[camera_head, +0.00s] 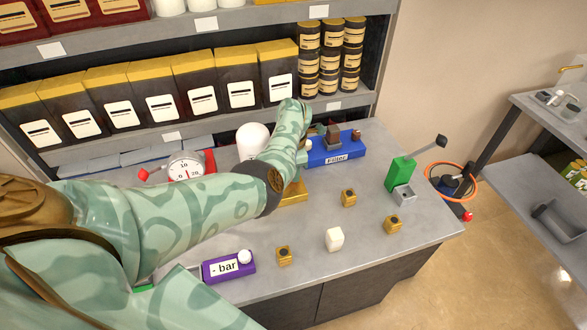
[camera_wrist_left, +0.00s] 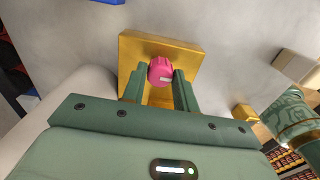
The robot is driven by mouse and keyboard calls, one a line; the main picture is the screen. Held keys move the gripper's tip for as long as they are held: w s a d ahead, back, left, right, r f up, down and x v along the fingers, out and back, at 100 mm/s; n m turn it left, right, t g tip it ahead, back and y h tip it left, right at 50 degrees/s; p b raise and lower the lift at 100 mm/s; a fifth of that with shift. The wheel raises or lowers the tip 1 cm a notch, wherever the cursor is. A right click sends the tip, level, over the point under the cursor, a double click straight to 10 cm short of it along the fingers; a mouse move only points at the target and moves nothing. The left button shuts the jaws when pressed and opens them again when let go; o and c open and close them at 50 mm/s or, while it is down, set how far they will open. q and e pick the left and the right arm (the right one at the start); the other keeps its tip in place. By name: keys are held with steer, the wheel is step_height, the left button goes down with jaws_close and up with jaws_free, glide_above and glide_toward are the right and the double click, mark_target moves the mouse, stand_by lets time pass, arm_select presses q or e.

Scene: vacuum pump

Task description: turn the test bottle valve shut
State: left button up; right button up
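In the left wrist view a pink knob (camera_wrist_left: 161,71) stands on a square gold base (camera_wrist_left: 190,50). The two fingers of my left gripper (camera_wrist_left: 160,88) are on either side of the knob, close to it. I cannot tell whether they press on it. In the head view my left arm reaches over the bench and hides the knob and the gripper's fingertips. Part of the gold base (camera_head: 293,194) shows below the arm. A white rounded vessel (camera_head: 252,138) stands behind the arm. My right gripper is not in view.
A blue filter block (camera_head: 333,152) is behind the base, and a red-based dial gauge (camera_head: 186,166) is to the left. A green lever unit (camera_head: 402,172) stands right. A purple bar-labelled block (camera_head: 228,266), a white cube (camera_head: 334,239) and small gold blocks (camera_head: 348,198) lie in front.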

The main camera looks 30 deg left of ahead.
arm_select(q)
steer(key=shift+o, duration=1.4)
step_height(320, 180, up, 16)
steer(key=p, duration=0.6)
steer(key=shift+r, duration=0.15)
